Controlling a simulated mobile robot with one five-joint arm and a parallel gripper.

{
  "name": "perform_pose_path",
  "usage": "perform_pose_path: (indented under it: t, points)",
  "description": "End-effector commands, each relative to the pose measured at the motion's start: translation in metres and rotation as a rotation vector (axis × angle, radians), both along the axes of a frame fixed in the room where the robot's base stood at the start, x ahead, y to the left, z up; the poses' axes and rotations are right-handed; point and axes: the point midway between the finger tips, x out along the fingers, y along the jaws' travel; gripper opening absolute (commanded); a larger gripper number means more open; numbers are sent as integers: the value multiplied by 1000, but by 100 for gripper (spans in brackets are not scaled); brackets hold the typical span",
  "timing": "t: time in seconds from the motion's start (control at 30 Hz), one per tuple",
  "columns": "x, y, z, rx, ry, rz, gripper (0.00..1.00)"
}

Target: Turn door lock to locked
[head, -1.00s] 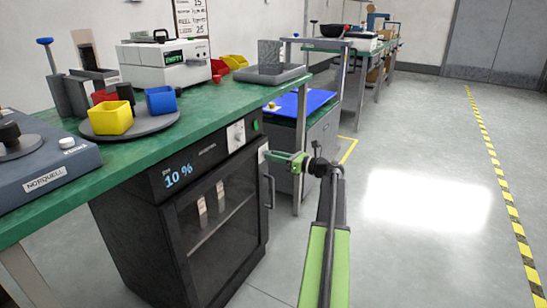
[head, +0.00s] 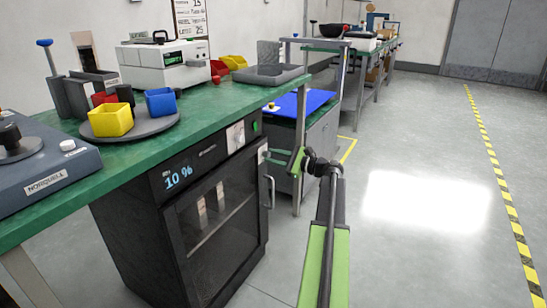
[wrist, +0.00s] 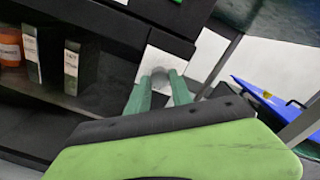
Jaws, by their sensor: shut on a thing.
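The door lock is a small round grey knob (wrist: 160,75) on a white plate (wrist: 172,58) at the upper edge of the dark cabinet's glass door. The plate also shows in the head view (head: 262,151). My gripper (wrist: 161,83) has one green finger on each side of the knob and is shut on it. The fingers partly hide the knob. In the head view my gripper (head: 270,157) reaches the plate from the right and looks rolled on edge. The cabinet (head: 190,235) has a closed glass door and a display reading 10 %.
A vertical door handle (head: 269,191) sits just below the lock. A green bench (head: 150,150) overhangs the cabinet, and its grey leg (head: 298,190) stands close behind my gripper. A blue-topped cart (head: 300,104) is beyond. The floor to the right is clear.

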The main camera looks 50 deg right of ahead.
Motion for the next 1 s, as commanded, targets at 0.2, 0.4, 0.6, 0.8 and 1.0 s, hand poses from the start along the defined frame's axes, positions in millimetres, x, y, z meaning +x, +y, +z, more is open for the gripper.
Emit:
perform_pose_path:
  t: [0.2,0.4,0.6,0.8,1.0]
  points:
    - [0,0,1,-197,-48,1,0]
    - [0,1,1,-379,-93,1,0]
    - [0,0,1,-540,-133,1,0]
    - [0,0,1,-665,-164,0,0]
    - [0,0,1,-742,-183,-1,0]
